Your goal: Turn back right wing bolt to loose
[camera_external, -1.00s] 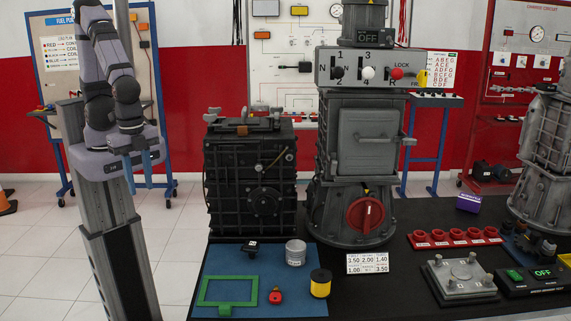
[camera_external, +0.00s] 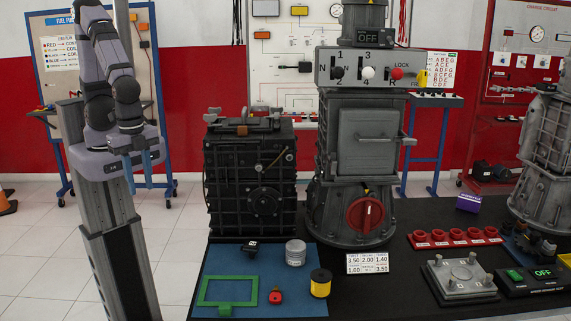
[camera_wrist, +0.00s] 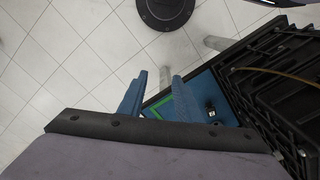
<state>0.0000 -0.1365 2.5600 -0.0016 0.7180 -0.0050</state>
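A black ribbed housing (camera_external: 250,185) stands on the table, left of centre. Small clamp-like fittings sit on its top, among them a dark one at the left (camera_external: 212,115) and one at the right (camera_external: 276,113). I cannot tell from here which of these is the back right wing bolt, nor how tight it is. My gripper (camera_external: 138,170) hangs left of the housing, well apart from it, over the floor. Its two blue fingers are apart with nothing between them; they also show in the wrist view (camera_wrist: 157,92), with the housing (camera_wrist: 285,85) at the right.
A blue mat (camera_external: 240,262) before the housing carries a green frame (camera_external: 228,304), a red piece (camera_external: 276,296), a grey cylinder (camera_external: 296,253) and a yellow-black spool (camera_external: 320,283). A tall grey machine (camera_external: 365,140) stands close at the housing's right.

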